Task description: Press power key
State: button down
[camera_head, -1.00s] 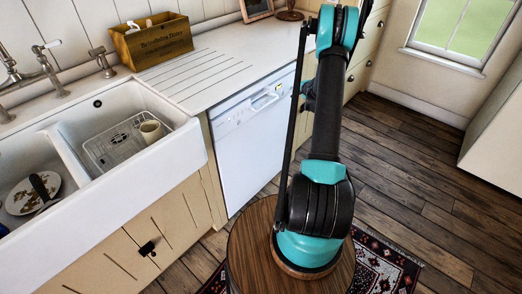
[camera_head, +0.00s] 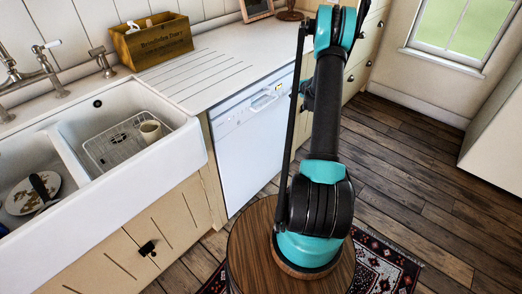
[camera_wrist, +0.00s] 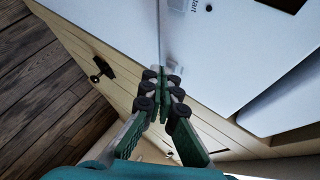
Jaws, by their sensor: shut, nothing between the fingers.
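A white dishwasher (camera_head: 250,150) is built in under the counter, its control panel (camera_head: 262,98) along the top of the door. I cannot tell which mark is the power key. My gripper (camera_wrist: 162,92) is shut and empty, its fingertips in front of the white front, below the lettering in the picture. Whether they touch it is unclear. In the head view my arm hides most of the gripper.
A wooden box (camera_head: 153,42) stands on the counter (camera_head: 215,62). A patterned rug (camera_head: 385,268) lies on the wood floor. Open floor is at right.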

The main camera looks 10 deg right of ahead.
dwell(0.4)
jog(key=shift+s+d, duration=0.3)
jog(key=shift+s, duration=0.15)
jog(key=shift+s+d, duration=0.95)
jog(key=shift+s, duration=0.25)
jog(key=shift+s+d, duration=0.9)
jog(key=shift+s, duration=0.25)
